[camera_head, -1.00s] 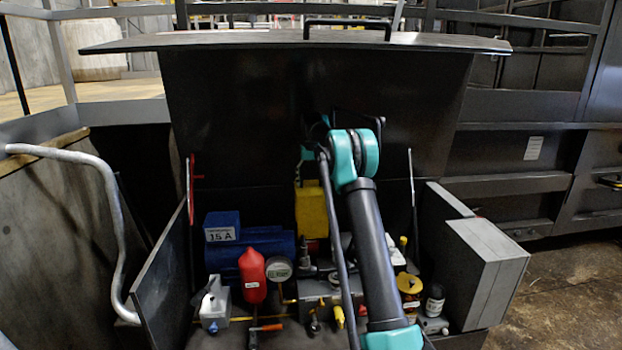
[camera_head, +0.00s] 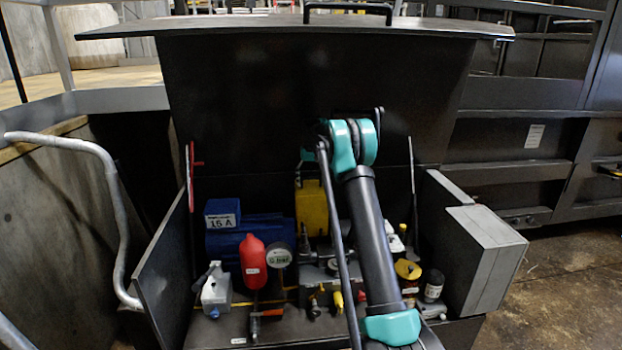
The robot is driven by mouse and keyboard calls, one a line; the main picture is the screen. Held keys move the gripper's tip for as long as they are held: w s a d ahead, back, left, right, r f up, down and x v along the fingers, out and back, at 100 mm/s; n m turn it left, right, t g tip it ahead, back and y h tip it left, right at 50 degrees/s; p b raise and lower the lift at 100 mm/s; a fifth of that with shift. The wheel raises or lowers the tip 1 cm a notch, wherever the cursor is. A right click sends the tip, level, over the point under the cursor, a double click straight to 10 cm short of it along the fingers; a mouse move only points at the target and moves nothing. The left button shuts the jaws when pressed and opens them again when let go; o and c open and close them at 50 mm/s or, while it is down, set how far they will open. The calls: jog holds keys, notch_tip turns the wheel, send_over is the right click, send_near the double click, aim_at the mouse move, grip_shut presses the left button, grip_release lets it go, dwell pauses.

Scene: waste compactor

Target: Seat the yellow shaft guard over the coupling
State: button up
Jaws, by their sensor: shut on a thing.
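The yellow shaft guard (camera_head: 312,208) is upright between the blue motor (camera_head: 250,238) and the valve and hose parts to its right. My gripper (camera_head: 300,172) is at the guard's top edge, mostly hidden behind my wrist and arm, and is shut on the guard. The coupling is hidden behind the guard and the parts in front. I cannot tell whether the guard's lower edge touches anything.
A red cylinder (camera_head: 252,262), a round gauge (camera_head: 279,256) and a grey block stand close in front. A yellow-topped canister (camera_head: 408,272) and a dark jar (camera_head: 433,286) are at right. Side panels and the raised lid (camera_head: 310,100) enclose the bay.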

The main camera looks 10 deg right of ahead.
jog(key=shift+f, duration=8.85)
jog(key=o, duration=1.9)
